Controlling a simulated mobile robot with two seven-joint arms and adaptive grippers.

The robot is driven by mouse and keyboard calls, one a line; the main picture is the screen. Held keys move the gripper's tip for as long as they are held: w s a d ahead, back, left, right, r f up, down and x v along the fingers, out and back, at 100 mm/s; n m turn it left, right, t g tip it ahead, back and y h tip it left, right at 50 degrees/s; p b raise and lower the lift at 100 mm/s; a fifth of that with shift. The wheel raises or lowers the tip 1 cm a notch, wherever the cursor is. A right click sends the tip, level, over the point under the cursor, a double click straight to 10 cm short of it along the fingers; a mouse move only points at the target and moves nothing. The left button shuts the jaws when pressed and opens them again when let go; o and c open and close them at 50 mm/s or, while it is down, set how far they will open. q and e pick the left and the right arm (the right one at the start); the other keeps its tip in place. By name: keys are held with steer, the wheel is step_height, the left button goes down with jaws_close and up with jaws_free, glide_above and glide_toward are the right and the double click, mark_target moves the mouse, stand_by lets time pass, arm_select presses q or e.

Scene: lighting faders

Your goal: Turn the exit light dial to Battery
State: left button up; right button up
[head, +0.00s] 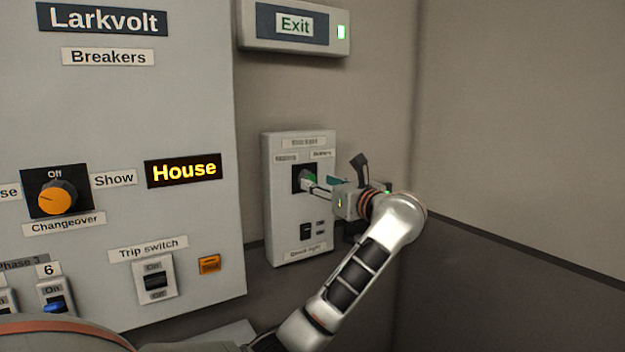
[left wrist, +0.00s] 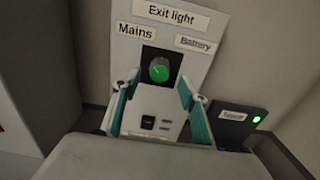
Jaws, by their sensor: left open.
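The exit light dial (left wrist: 159,70) is a round green knob on a black square; in the head view it is mostly covered by my gripper. Its panel (left wrist: 208,48) has a Mains label (left wrist: 135,31) at upper left of the dial and a Battery label (left wrist: 195,44) at upper right. The dial's pointer is too small to read surely. My left gripper (head: 312,184) is at the panel, close to the dial. In the left wrist view its two teal-padded fingers (left wrist: 160,98) are spread, with the dial showing beyond and between them. Contact cannot be told. My right gripper is not in view.
A lit Exit sign (head: 295,27) hangs above the panel. The Larkvolt breaker cabinet (head: 120,110) with its orange changeover dial (head: 57,197) stands at left. The right wall is bare.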

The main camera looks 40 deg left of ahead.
mark_target(311, 179)
arm_select(q)
steer(key=shift+x, duration=2.4)
steer(key=c, duration=1.1)
